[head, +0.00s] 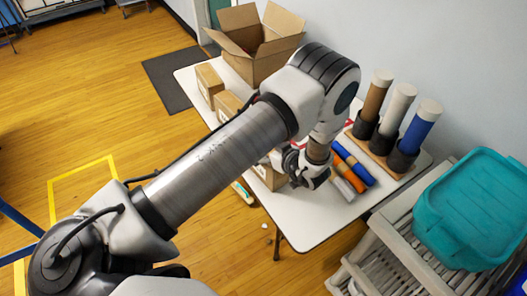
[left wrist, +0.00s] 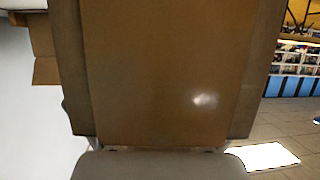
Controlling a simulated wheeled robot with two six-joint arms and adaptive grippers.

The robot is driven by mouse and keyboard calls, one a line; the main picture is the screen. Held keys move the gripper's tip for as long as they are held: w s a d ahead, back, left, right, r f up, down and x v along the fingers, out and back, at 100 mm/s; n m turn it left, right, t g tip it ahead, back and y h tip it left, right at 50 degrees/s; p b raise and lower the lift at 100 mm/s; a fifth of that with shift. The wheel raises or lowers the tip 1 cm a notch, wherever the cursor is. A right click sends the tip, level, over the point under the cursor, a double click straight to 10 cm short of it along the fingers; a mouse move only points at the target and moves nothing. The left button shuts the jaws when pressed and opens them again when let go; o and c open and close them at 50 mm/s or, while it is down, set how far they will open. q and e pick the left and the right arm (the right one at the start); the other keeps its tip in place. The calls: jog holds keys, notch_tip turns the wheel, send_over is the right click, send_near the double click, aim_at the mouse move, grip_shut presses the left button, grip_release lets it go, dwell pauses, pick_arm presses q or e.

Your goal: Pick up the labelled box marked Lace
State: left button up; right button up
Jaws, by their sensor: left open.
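Small brown cardboard boxes stand in a row along the near-left side of the white table. In the head view one box (head: 209,80) is at the back, another box (head: 228,104) is in front of it, and a box (head: 268,177) shows partly beside my left gripper (head: 302,172). My arm covers part of the row. The gripper is open, low at that nearest box. In the left wrist view a plain brown box face (left wrist: 165,70) fills the middle, very close. No Lace label is readable, so I cannot tell which box carries it. My right gripper is not in view.
A large open carton (head: 255,48) stands at the table's far end. Coloured rolls (head: 350,168) lie right of the gripper, before a rack of upright tubes (head: 398,105). A teal tub (head: 470,210) sits on a slatted unit at right. The table's front corner (head: 310,225) is bare.

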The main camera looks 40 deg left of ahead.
pick_arm(q)
jog(key=shift+d, duration=0.15)
jog(key=c, duration=1.9)
jog(key=shift+o, duration=0.2)
jog(key=shift+r, duration=0.15)
